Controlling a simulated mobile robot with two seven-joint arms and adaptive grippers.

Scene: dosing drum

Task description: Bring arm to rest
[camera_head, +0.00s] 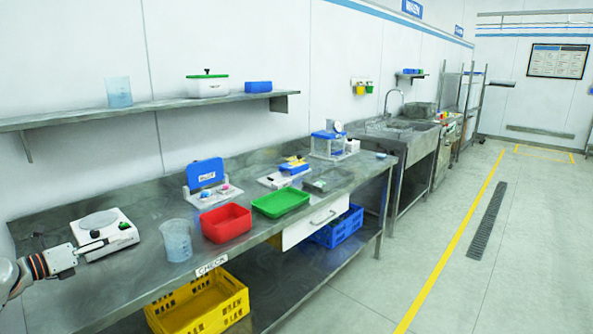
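My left arm (38,268) comes in from the left edge, low in the picture. My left gripper (98,243) points right, at the front of a white scale (122,238) with a round grey pan. Its fingers are small and dark against the scale, so I cannot tell whether they are open or shut, or whether they touch it. No held thing shows. My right gripper is not in view.
A shelf (150,111) runs above. A yellow crate (200,308) sits below. The floor at right is clear.

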